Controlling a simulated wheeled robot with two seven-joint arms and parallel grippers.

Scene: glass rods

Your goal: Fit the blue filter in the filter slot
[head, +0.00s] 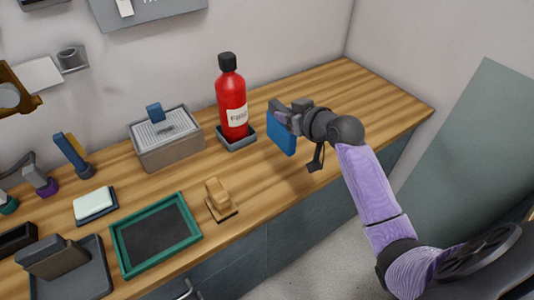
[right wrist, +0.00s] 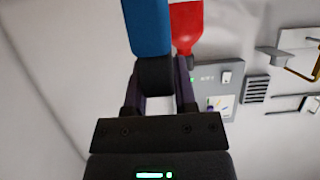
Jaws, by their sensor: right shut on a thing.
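My right gripper (head: 284,116) is shut on the blue filter (head: 281,137) and holds it above the counter, just right of a red bottle. The filter is a flat blue panel hanging below the fingers. In the right wrist view the filter (right wrist: 148,28) runs up out of the picture, and a black part at its near end (right wrist: 155,77) sits between the fingers. I cannot tell for sure which thing holds the filter slot. A grey metal box with a ribbed top (head: 170,152) and a small blue block on it stands left of the bottle. My left gripper is not in view.
The red bottle (head: 231,100) stands in a grey tray (head: 237,143) close to the filter. A wooden block (head: 217,194), a green-rimmed tray (head: 155,235) and a pale pad (head: 94,204) lie nearer the front. The counter's right end (head: 350,90) is clear.

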